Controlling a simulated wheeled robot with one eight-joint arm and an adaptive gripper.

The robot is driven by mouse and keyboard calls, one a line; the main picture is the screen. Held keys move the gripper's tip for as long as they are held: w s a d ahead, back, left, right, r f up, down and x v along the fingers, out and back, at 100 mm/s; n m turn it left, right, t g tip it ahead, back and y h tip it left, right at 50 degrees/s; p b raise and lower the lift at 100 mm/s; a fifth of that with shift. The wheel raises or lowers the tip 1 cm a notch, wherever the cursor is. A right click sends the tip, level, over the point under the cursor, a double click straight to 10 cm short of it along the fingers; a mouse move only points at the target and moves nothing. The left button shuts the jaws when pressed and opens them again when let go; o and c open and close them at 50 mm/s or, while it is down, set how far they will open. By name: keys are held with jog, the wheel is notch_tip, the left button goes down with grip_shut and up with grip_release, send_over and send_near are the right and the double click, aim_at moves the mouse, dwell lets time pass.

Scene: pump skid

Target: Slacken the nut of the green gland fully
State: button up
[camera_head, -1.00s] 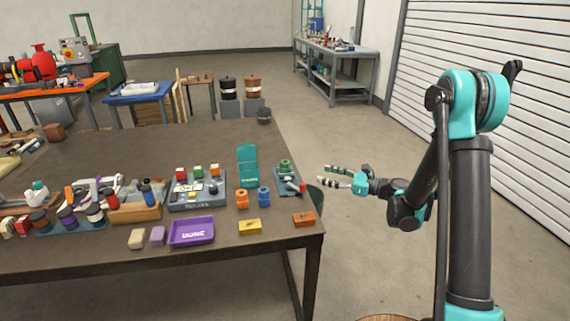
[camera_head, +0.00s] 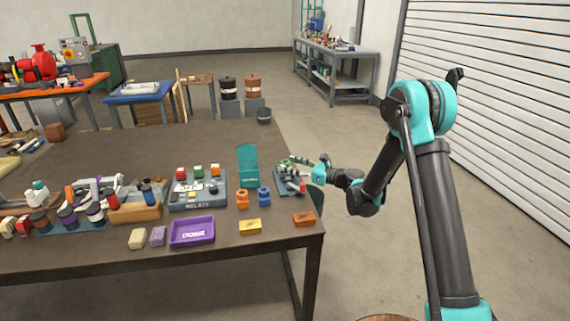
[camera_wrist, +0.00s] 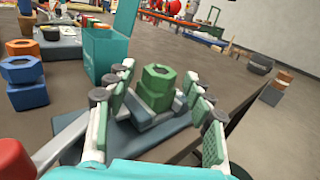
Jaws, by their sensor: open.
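The green gland (camera_wrist: 156,88) stands upright between my open fingers in the wrist view, with its hex nut (camera_wrist: 158,77) on top. It is fixed to a grey-blue base plate (camera_wrist: 140,130) near the table's right edge. My gripper (camera_wrist: 158,95) is open, with a finger on each side of the gland and gaps visible beside it. In the head view my gripper (camera_head: 297,165) reaches in from the right over the base, and its fingers mostly hide the gland.
An orange gland (camera_head: 242,198) and a blue gland (camera_head: 264,196) stand left of the base. A teal upright holder (camera_head: 248,165) is behind them. A red-ended handle (camera_wrist: 14,160) lies at the left. A purple tray (camera_head: 192,232) and a yellow block (camera_head: 250,227) are nearer the front.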

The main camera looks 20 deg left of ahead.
jog(key=shift+w+a, duration=0.2)
jog(key=shift+a, duration=1.2)
jog(key=c, duration=1.2)
